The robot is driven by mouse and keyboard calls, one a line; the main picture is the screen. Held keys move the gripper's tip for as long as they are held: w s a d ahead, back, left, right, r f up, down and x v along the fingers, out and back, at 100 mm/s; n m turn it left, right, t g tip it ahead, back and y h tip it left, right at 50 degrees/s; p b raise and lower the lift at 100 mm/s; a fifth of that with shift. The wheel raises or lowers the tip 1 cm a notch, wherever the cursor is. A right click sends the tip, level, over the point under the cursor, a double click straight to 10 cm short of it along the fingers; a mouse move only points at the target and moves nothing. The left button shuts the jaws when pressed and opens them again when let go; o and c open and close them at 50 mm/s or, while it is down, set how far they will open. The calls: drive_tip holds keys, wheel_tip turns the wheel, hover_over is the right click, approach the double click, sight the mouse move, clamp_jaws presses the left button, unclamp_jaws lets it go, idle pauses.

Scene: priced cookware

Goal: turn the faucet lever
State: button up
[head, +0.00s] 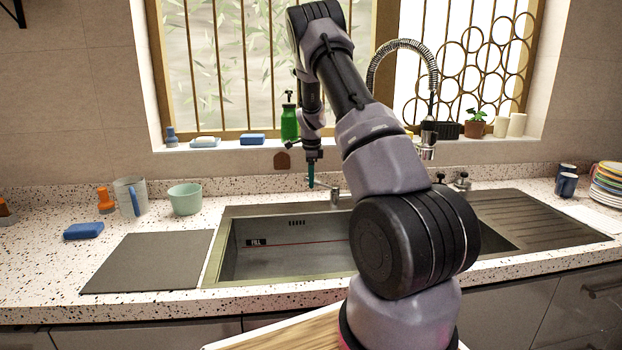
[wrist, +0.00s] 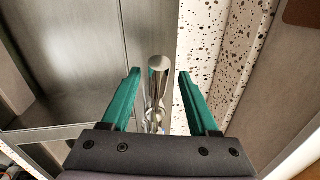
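In the wrist view a chrome faucet part with a rounded end (wrist: 158,65) lies between the two teal fingers of my gripper (wrist: 160,74). The fingers are apart, with a gap showing on each side of the chrome, so my gripper is open. In the head view my gripper (head: 311,183) points down at the back edge of the sink, just left of a small chrome faucet (head: 334,196). I cannot tell which piece of the chrome is the lever. My arm hides part of the sink and the counter behind it.
A steel sink (head: 290,262) lies below. A tall spring faucet (head: 433,75) stands to the right, with dark knobs (head: 462,180) near its base. A green bottle (head: 290,122) stands on the windowsill behind my gripper.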

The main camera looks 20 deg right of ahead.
wheel_tip(320, 180, up, 11)
drive_tip(key=s, duration=0.1)
drive_tip(key=shift+s+a+f, duration=0.2)
drive_tip(key=shift+s+a, duration=0.15)
drive_tip(key=shift+s, duration=0.05)
idle(0.4)
drive_tip(key=s+a+r+n+t+y, duration=0.1)
drive_tip(key=s+a+r+n, duration=0.35)
drive_tip(key=s+r, duration=0.45)
drive_tip(key=s+a+r+n+t+y, duration=0.1)
drive_tip(key=s+a+r+n+t, duration=0.1)
drive_tip(key=s+a+r+n, duration=0.5)
drive_tip(key=s+a+r+n+t, duration=0.1)
drive_tip(key=s+a+n, duration=0.2)
drive_tip(key=s, duration=0.8)
drive_tip(key=s+a+r+n+t, duration=0.1)
drive_tip(key=s+a+r+n, duration=0.1)
drive_tip(key=s, duration=1)
drive_tip(key=shift+s+a+r+n+y, duration=0.15)
drive_tip(key=shift+s+a+n+y, duration=0.2)
drive_tip(key=shift+a+n, duration=0.5)
drive_tip(key=shift+w, duration=0.1)
